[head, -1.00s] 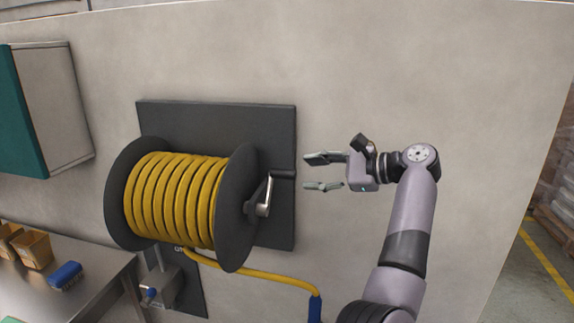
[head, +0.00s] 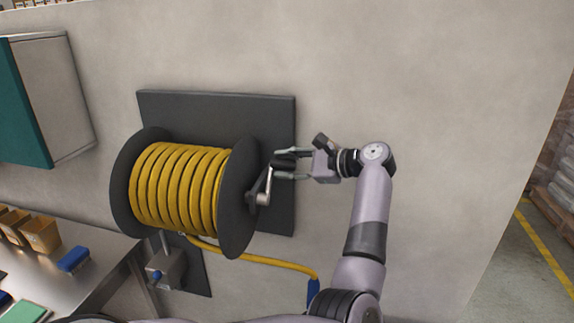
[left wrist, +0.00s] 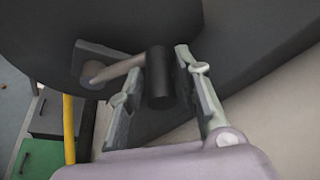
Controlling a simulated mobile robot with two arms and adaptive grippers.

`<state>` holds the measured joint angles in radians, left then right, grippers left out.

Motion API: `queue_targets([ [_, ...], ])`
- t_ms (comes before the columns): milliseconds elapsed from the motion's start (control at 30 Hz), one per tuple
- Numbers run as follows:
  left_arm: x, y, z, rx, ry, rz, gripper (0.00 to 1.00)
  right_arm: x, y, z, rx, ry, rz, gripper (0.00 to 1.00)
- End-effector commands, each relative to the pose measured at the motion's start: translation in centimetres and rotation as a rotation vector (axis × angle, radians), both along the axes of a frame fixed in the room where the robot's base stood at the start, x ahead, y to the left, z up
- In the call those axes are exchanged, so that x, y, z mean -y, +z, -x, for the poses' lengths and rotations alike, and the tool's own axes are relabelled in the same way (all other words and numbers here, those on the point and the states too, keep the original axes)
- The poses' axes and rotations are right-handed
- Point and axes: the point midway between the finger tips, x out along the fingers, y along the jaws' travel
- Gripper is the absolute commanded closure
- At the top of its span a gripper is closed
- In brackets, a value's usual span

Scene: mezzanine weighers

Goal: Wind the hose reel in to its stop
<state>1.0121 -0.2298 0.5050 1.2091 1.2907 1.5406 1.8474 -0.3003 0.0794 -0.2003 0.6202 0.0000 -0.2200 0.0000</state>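The hose reel (head: 239,205) hangs on a dark wall plate, with yellow hose (head: 178,188) wound between its two black discs. Its metal crank (head: 264,190) is on the right side and points up, ending in a black handle. In the left wrist view the black handle (left wrist: 160,78) stands between the fingers of my left gripper (left wrist: 160,95). The fingers are open on both sides of it, with small gaps visible. In the head view my left gripper (head: 281,167) reaches the handle from the right. My right gripper is not in view.
A hose length (head: 260,262) runs from under the reel to a blue end piece (head: 313,291), close to my arm. A steel bench (head: 95,262) with bins stands at lower left, and a teal-fronted cabinet (head: 70,100) hangs above it. The wall right of the reel is bare.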

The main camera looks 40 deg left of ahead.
Motion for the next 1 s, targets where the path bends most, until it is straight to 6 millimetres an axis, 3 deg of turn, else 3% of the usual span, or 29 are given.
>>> queue_targets([
  [433,0.03,0.02,-0.02,0.0,0.0,0.0,1.0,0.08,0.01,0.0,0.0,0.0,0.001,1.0],
  [1000,-0.08,-0.07,-0.01,0.004,0.0,-0.002,1.0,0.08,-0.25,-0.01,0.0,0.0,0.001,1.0],
])
